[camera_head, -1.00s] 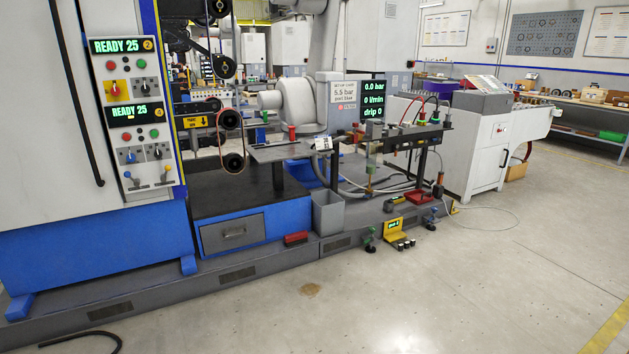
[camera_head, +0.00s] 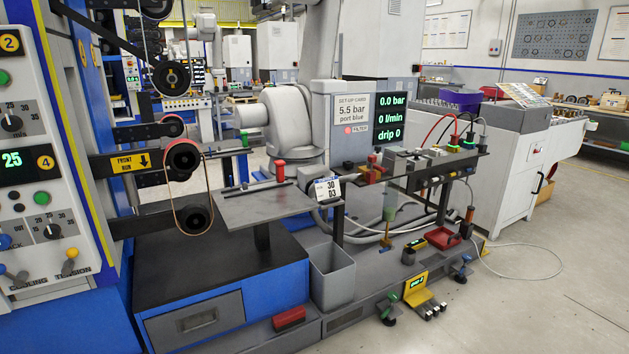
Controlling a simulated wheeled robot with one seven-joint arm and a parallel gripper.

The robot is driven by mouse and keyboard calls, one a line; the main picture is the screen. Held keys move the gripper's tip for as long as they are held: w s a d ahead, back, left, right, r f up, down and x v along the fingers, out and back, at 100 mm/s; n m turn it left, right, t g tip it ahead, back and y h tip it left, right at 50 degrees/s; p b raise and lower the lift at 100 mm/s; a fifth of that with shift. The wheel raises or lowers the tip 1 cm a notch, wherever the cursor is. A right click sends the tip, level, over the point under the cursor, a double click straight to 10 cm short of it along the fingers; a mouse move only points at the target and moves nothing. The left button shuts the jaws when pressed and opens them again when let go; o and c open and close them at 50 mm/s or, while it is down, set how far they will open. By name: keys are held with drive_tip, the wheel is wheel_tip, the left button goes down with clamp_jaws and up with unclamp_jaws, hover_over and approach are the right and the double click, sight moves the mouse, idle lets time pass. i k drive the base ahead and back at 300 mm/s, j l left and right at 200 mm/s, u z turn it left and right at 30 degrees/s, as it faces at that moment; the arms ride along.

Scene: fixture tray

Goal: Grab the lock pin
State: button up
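I cannot tell for sure which thing is the lock pin. A small upright piece with a red head (camera_head: 279,171) stands on the grey plate (camera_head: 240,208), near its back right edge. A small green-topped piece (camera_head: 244,139) stands behind the plate's back edge. A dark bar (camera_head: 245,186) lies along the back of the plate. My gripper is not in view.
A belt machine with pulleys (camera_head: 183,159) stands left of the plate. A grey bin (camera_head: 333,275) and a blue drawer cabinet (camera_head: 200,318) are below it. A rack with valves and hoses (camera_head: 430,170) is to the right. Floor at the right is mostly clear.

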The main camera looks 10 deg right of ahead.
sight(372, 159)
drive_tip(key=i+z, duration=0.15)
drive_tip(key=i, duration=0.5)
drive_tip(key=i+j+z, duration=0.1)
drive_tip(key=i, duration=0.5)
drive_tip(key=i+l+u, duration=0.1)
drive_tip(key=i+l, duration=0.55)
drive_tip(key=i+l+u, duration=0.15)
drive_tip(key=i+l, duration=0.15)
drive_tip(key=l, duration=0.15)
drive_tip(key=i+l, duration=0.25)
drive_tip(key=l, duration=0.2)
drive_tip(key=i+l+u, duration=0.15)
drive_tip(key=i+l, duration=0.4)
drive_tip(key=l, duration=0.3)
drive_tip(key=i+u, duration=0.05)
